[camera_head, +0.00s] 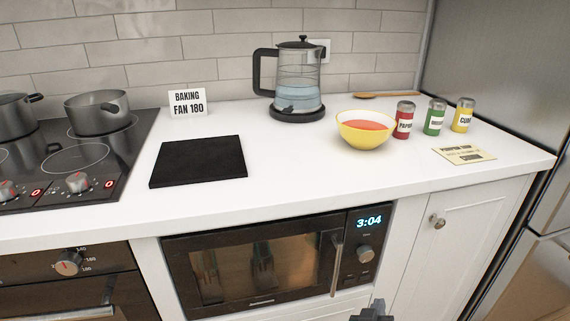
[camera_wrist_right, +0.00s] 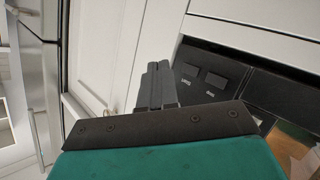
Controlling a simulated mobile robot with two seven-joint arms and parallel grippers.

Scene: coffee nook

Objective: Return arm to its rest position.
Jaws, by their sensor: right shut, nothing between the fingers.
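My right gripper (camera_head: 373,310) shows at the bottom edge of the head view, low in front of the microwave and the white cabinet. In the right wrist view its two dark fingers (camera_wrist_right: 155,86) are together, with nothing between them. It is apart from the counter and from everything on it. My left gripper is in neither view.
The white counter (camera_head: 290,185) holds a glass kettle (camera_head: 297,85), a yellow bowl (camera_head: 365,135) of red contents, several spice jars (camera_head: 434,118), a card (camera_head: 463,154) and a black mat (camera_head: 198,160). A microwave (camera_head: 260,262) sits below. A cooktop (camera_head: 75,158) with pots is left.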

